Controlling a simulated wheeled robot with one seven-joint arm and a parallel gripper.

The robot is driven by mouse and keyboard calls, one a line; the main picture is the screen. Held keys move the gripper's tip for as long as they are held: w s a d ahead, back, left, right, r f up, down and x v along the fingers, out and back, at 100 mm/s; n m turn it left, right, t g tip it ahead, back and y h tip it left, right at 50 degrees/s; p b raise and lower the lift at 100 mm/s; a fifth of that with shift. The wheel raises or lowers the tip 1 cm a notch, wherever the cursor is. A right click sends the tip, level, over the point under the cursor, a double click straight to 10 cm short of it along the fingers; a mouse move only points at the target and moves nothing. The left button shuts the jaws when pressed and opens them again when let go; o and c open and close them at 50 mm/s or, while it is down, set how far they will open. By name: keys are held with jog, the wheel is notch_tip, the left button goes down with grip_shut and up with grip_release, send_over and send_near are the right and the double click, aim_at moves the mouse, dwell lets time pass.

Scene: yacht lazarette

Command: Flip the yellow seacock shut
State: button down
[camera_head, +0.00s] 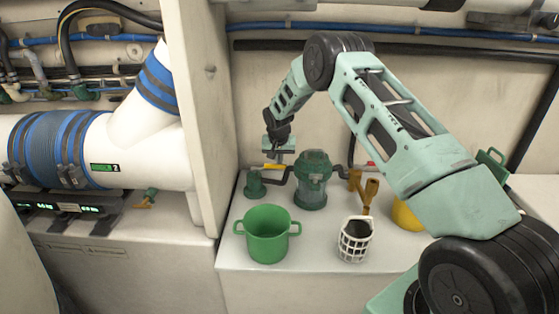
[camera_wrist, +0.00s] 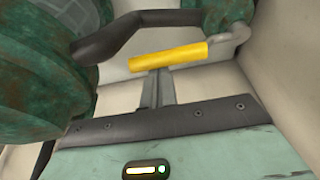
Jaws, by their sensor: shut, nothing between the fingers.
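The yellow seacock lever (camera_wrist: 168,56) is a straight bar in the wrist view, joined by a pale curved end to the green seacock body (camera_wrist: 225,14). In the head view, the lever (camera_head: 272,166) shows as a small yellow strip above the green body (camera_head: 255,184), partly hidden by my gripper. My gripper (camera_head: 279,156) is shut and empty, close to the lever. In the wrist view, the closed fingertips (camera_wrist: 158,76) end right at the lever's edge; I cannot tell whether they touch it.
A green strainer (camera_head: 313,182) stands just right of the seacock, joined by a dark pipe (camera_wrist: 125,35). A green pot (camera_head: 267,238), a white basket (camera_head: 355,246) and a brass fitting (camera_head: 369,188) stand on the white counter (camera_head: 310,242). A tall panel (camera_head: 203,90) rises at left.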

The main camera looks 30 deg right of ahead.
aim_at(278, 165)
jog(key=shift+s, duration=0.1)
jog(key=shift+s+a+f+m+g+h+b, duration=0.15)
jog(key=shift+s+a+m+b, duration=0.2)
jog(key=shift+m, duration=0.3)
jog(key=shift+s+a+r+m+g+h+b, duration=0.1)
jog(key=shift+s+a+m+b, duration=0.25)
jog(key=shift+m, duration=0.25)
jog(key=shift+s+a+f+m+g+h+b, duration=0.15)
jog(key=shift+s+a+m+b, duration=0.1)
jog(key=shift+s+m+b, duration=0.3)
jog(key=s+a+m+g, duration=0.2)
jog(key=s+a+m, duration=0.1)
jog(key=a+m, duration=0.4)
jog(key=shift+r+m+g+h, duration=0.2)
jog(key=shift+m+g+h, duration=0.15)
jog(key=shift+m, duration=0.55)
jog(key=shift+w+a, duration=0.1)
jog(key=shift+a, duration=0.05)
